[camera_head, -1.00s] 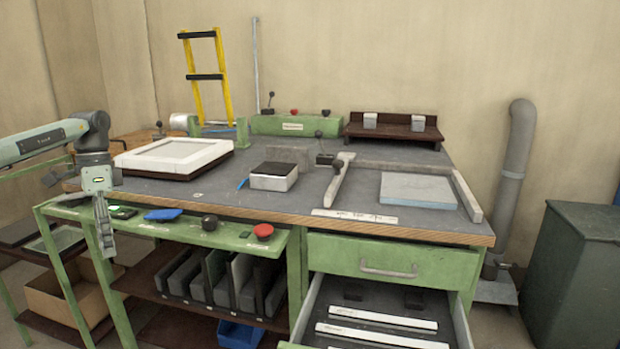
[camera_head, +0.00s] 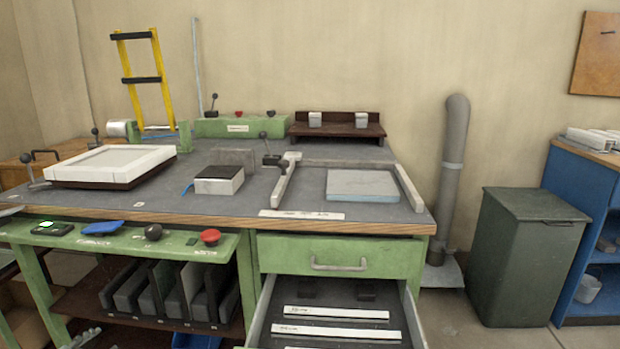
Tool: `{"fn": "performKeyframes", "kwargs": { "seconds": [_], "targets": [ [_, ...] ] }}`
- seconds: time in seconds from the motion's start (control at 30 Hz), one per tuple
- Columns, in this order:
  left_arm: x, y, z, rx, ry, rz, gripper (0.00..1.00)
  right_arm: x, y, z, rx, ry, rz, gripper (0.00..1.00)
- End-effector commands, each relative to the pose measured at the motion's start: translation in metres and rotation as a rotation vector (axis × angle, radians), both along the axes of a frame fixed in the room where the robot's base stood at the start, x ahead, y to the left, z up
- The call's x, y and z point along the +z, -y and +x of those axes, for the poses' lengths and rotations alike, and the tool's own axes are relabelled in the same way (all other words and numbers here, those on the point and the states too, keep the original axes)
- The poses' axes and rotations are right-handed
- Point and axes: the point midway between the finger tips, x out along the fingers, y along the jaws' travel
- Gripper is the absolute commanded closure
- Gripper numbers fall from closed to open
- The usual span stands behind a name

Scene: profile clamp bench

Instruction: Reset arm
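Only a small grey tip of what looks like my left gripper (camera_head: 80,339) shows at the bottom left edge, below the green control shelf. Its fingers are mostly cut off, so I cannot tell whether it is open or holds anything. My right gripper is not in view. The workbench (camera_head: 230,208) stands ahead with a white frame (camera_head: 110,163), a black-topped block (camera_head: 219,180) and a pale blue-grey slab (camera_head: 362,185) on it.
The bench drawer (camera_head: 335,318) is pulled open towards me, with white strips inside. A red button (camera_head: 210,237) and blue item (camera_head: 102,227) sit on the control shelf. A dark green bin (camera_head: 525,255) and blue cabinet (camera_head: 585,225) stand right, with bare floor before them.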

Motion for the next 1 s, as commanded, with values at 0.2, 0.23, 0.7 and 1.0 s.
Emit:
{"fn": "performKeyframes", "kwargs": {
  "seconds": [0.2, 0.23, 0.7, 1.0],
  "targets": [
    [-0.055, -0.091, -0.116, 0.269, -0.26, 0.211, 0.59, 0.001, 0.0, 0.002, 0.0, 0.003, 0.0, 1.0],
    [-0.059, -0.099, -0.131, 0.292, -0.297, 0.232, 0.59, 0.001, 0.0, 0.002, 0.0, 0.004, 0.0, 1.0],
    [-0.137, -0.098, -0.285, 0.456, -0.684, 0.252, 0.59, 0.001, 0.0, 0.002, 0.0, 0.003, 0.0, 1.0],
    [-0.228, 0.059, -0.326, 0.481, -0.759, -0.076, 0.59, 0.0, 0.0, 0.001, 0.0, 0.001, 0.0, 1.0]
  ]
}}
